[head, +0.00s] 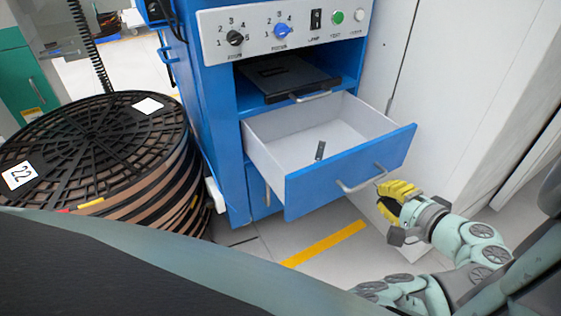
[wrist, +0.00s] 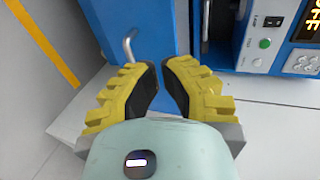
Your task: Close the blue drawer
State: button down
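The blue drawer (head: 345,170) is pulled well out of the blue cabinet in the head view, with a grey bar handle (head: 362,178) on its front and a small dark object (head: 320,150) on its pale floor. My gripper (head: 390,190), with yellow fingers, is just right of the handle, close to the drawer front; I cannot tell whether it touches. In the wrist view the two fingers (wrist: 162,75) are apart with nothing between them. The drawer front (wrist: 150,35) and one end of the handle (wrist: 129,45) show just beyond the fingertips.
The blue cabinet (head: 220,120) has a panel of knobs and buttons (head: 285,30) above a black tray (head: 285,77). A stack of large black reels (head: 95,150) stands left. A white wall or cabinet (head: 450,100) stands close on the right. The floor before the drawer has a yellow stripe (head: 325,243).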

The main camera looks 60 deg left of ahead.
jog(key=s, duration=0.1)
jog(key=b, duration=0.3)
send_near(332, 166)
jog(key=shift+n+g+y, duration=0.3)
jog(key=shift+g, duration=0.1)
jog(key=x, duration=0.6)
jog(key=shift+w+a+f, duration=0.25)
jog(key=shift+f, duration=0.25)
jog(key=shift+a, duration=0.5)
